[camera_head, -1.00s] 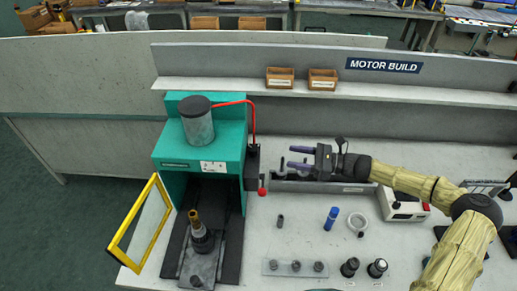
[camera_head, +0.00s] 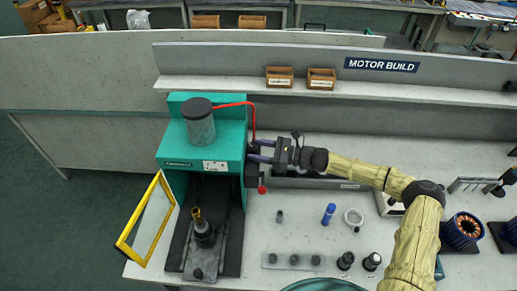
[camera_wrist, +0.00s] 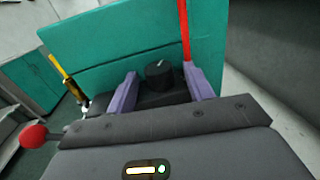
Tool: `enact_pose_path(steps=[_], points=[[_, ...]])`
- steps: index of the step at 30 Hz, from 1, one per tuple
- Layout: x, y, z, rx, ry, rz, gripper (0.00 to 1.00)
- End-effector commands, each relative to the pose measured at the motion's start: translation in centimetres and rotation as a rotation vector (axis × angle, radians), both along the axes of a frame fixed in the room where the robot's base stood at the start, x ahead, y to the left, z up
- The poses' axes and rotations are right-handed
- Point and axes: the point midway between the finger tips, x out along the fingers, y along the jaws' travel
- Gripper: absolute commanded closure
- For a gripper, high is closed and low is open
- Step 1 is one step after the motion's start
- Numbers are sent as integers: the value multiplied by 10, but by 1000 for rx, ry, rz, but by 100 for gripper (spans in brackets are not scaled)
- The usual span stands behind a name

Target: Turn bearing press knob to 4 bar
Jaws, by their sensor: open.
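The teal bearing press (camera_head: 176,145) stands at the left of the bench, with a grey cylinder on top and a yellow-framed door swung open. Its black knob (camera_wrist: 159,74), with a pale pointer line, shows in the wrist view on a dark block at the press's right side. My gripper (camera_head: 258,150) is at that side of the press. In the wrist view my gripper (camera_wrist: 160,88) is open, with one purple finger on each side of the knob. I cannot tell whether the fingers touch it. No pressure scale is readable.
A red hose (camera_wrist: 185,35) rises close to the right finger. A red ball-ended lever (camera_wrist: 34,136) is at the lower left.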

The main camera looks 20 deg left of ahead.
Motion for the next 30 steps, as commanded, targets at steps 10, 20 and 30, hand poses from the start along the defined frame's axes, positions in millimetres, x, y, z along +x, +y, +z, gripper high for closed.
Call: enact_pose_path(steps=[10,20,30], points=[[0,0,0,0,0,0,93],[-1,0,1,7,4,-68,93],[-4,0,1,6,4,-230,93]])
